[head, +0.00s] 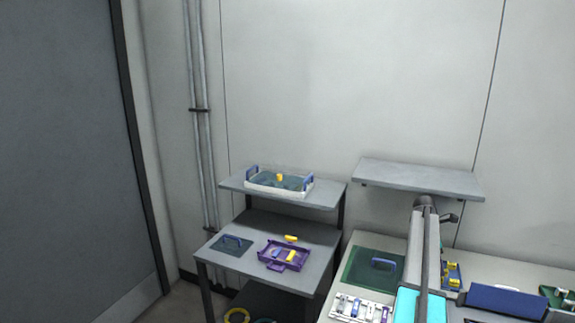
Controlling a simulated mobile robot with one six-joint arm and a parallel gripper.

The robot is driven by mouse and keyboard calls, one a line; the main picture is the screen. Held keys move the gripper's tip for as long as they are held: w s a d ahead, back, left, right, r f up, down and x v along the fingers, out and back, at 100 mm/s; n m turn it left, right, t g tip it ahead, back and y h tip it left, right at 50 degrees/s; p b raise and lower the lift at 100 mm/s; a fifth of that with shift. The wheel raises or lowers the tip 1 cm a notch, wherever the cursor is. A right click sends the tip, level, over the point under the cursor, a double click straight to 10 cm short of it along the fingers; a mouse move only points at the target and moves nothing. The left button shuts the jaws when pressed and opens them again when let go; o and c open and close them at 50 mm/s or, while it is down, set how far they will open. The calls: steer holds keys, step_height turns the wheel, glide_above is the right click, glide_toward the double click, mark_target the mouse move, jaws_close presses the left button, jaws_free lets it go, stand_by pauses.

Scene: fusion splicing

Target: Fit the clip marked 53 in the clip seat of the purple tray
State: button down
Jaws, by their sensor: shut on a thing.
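The purple tray (265,257) lies on the middle shelf of the grey rack at the centre left. A small blue piece and a yellow piece (291,256) sit in it. Another yellow piece (291,238) is at its back edge; I cannot tell whether it touches the tray. No number is readable, so I cannot tell which piece is the clip marked 53. The clip seat is too small to make out. My arm rises at the lower right, well right of the purple tray; I cannot make out its gripper or anything held in it.
A white tray (262,188) with blue handles and a yellow piece (280,177) stands on the upper shelf. The right bench holds a green mat (362,272) and a white rack (340,307). An empty shelf (400,175) hangs above.

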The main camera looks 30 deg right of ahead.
steer(key=shift+n, duration=0.3)
steer(key=w+a, duration=0.4)
steer(key=a, duration=0.1)
steer(key=w+a+r, duration=0.1)
steer(key=w+a, duration=0.3)
steer(key=a, duration=0.2)
steer(key=w+a, duration=0.5)
steer(key=shift+a+r, duration=0.25)
steer(key=shift+a, duration=0.15)
steer(key=w+a+r, duration=0.1)
steer(key=w+a, duration=0.3)
steer(key=a, duration=0.5)
steer(key=w+a+r, duration=0.1)
steer(key=w+a, duration=0.3)
steer(key=a, duration=0.6)
steer(key=s+a+r+n, duration=0.1)
steer(key=a+r, duration=0.1)
steer(key=a, duration=3.3)
steer(key=shift+a+r+n+t+h, duration=0.2)
steer(key=shift+a+n+t+h, duration=0.1)
steer(key=shift+t, duration=0.1)
steer(key=shift+d, duration=0.1)
